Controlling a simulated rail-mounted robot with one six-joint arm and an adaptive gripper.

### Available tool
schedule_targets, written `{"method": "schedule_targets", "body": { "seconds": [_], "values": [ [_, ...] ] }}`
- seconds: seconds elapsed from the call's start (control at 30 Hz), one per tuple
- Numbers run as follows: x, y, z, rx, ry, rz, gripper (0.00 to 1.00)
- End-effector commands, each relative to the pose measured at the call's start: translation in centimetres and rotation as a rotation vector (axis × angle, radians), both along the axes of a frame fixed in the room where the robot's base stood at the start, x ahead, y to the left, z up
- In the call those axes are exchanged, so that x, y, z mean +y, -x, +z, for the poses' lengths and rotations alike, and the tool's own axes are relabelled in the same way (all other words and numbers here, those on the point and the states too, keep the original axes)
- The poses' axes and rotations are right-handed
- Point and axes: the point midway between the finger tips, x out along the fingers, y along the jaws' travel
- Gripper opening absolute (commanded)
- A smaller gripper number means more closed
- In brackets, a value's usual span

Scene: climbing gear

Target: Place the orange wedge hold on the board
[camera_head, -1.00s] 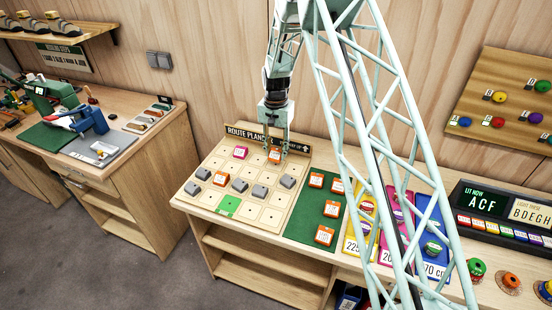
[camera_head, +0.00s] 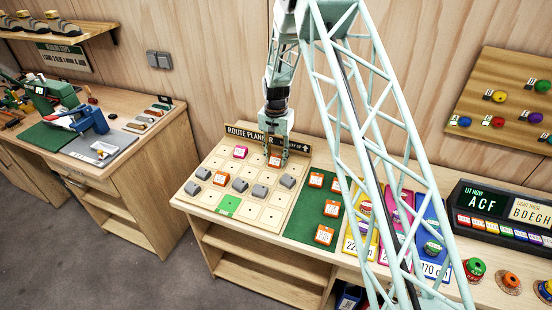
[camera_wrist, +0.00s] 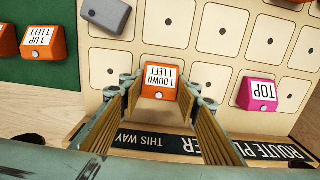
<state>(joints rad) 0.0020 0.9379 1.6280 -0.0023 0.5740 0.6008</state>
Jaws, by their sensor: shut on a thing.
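My gripper (camera_head: 275,160) is at the back row of the route planner board (camera_head: 268,226). Its fingers are on either side of an orange wedge hold (camera_wrist: 158,92), whose white label reads "1 down 1 left", and are shut on it. In the head view the same hold (camera_head: 274,161) is partly hidden by the fingers. It is upright over a back-row square, at or very near the board's surface; I cannot tell whether it touches.
A pink "top" hold (camera_head: 240,152) stands in the same row. Several grey holds (camera_head: 240,185) and an orange hold (camera_head: 221,178) stand on the board, with a green start square (camera_head: 229,206) at the front. Several orange holds (camera_head: 323,235) stand on the green mat (camera_head: 302,228) to the right.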

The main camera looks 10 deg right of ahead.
Motion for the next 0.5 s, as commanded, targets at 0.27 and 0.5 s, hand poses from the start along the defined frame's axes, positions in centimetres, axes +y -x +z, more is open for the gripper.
{"method": "schedule_targets", "body": {
  "seconds": [0.27, 0.5],
  "values": [
    [0.00, 0.00, -0.07, 0.000, 0.000, 0.000, 0.44],
    [0.00, 0.00, -0.04, 0.000, 0.000, 0.000, 0.44]
  ]
}}
